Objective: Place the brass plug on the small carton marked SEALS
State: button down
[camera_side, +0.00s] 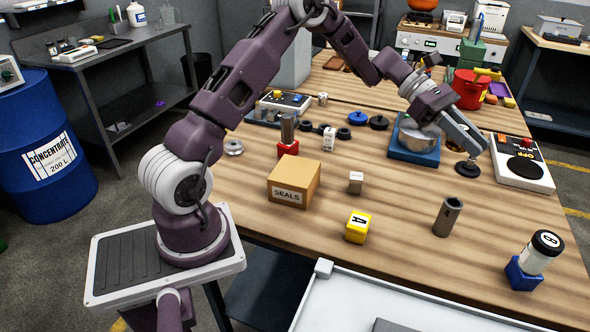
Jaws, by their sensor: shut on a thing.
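The small carton (293,182) marked SEALS is a brown closed box at the left-centre of the table. Its top is bare. My gripper (478,149) is shut at the right of the table, well to the right of the carton and apart from it. What is between its fingers is too small and hidden to make out. I cannot pick out a brass-coloured plug anywhere. A dark round knob-like piece (467,169) shows just below the fingertips; I cannot tell whether it touches them.
A small beige cube (356,183), a yellow block (358,227) and a grey-brown tube (447,217) stand in front. A red holder (288,149) is behind the carton. A blue-based metal fixture (413,157) is beside my gripper, and a white device (522,164) lies to its right.

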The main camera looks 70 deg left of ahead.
jog(key=s+d+f+m+g+y, duration=0.1)
jog(key=s+f+m+g+y, duration=0.15)
jog(key=s+m+g, duration=0.55)
jog(key=s+d+f+m+g+y, duration=0.15)
jog(key=s+f+m+g, duration=0.4)
jog(key=s, duration=0.55)
jog(key=s+a+m+g+y, duration=0.4)
jog(key=s+a+m+y, duration=0.4)
jog(key=s+m+y, duration=0.15)
notch_tip(320, 180, up, 11)
jog(key=m+t+y, duration=1)
jog(key=m+y, duration=0.3)
send_over(289, 165)
jog(key=shift+h, duration=0.35)
notch_tip(289, 165, down, 15)
jog(key=shift+f, duration=0.1)
